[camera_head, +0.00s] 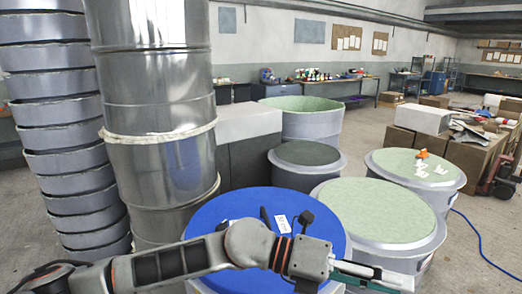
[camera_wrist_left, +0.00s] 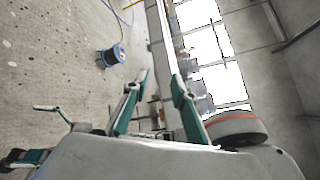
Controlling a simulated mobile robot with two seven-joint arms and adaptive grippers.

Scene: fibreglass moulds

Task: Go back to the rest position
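My left gripper (camera_head: 385,276) reaches in from the left in the head view, low in front of the blue-topped drum (camera_head: 228,208). Its fingers point right, near the rim of a pale green-topped drum (camera_head: 380,208). In the left wrist view my left gripper (camera_wrist_left: 160,84) has its two teal fingers apart with nothing between them, so it is open and empty. A further teal and grey jointed piece (camera_wrist_left: 50,111) shows at the left of the wrist view; I cannot tell if it is my right gripper. No right arm shows in the head view.
Tall metal cylinders (camera_head: 160,120) and stacked grey rings (camera_head: 65,140) stand at the left. A dark-topped drum (camera_head: 306,154) and another green-topped drum (camera_head: 410,166) stand behind. Boxes (camera_head: 475,160) are at the right. Bare floor (camera_head: 480,270) lies front right, crossed by a blue cable.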

